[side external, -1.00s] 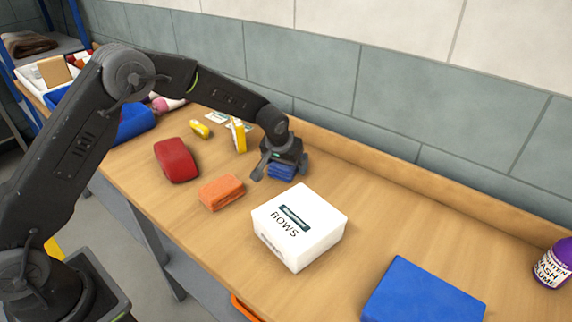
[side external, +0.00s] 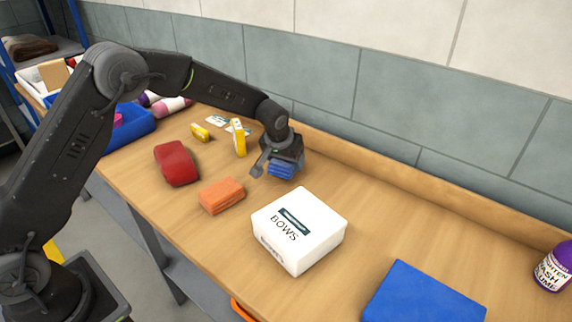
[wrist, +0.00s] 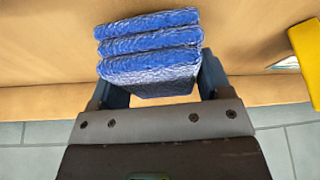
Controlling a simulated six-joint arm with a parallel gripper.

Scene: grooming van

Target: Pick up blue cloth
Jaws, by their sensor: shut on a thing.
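The blue cloth (wrist: 150,45) is a folded, layered, fuzzy stack between my gripper's fingers in the wrist view. In the side view the blue cloth (side external: 283,169) shows just under my gripper (side external: 279,162), at the back of the bench near the wall-side ledge. My gripper (wrist: 155,85) is shut on the cloth, with a finger against each side. The cloth's rear part is hidden by the gripper body. I cannot tell how far it is above the bench.
A white BOWS box (side external: 299,231), orange cloth (side external: 222,195) and red item (side external: 177,163) stand nearby on the bench. A yellow item (side external: 238,138) is left of my gripper. A blue flat item (side external: 424,295) and purple bottle (side external: 553,267) are at right. Bench (side external: 385,215) between them is clear.

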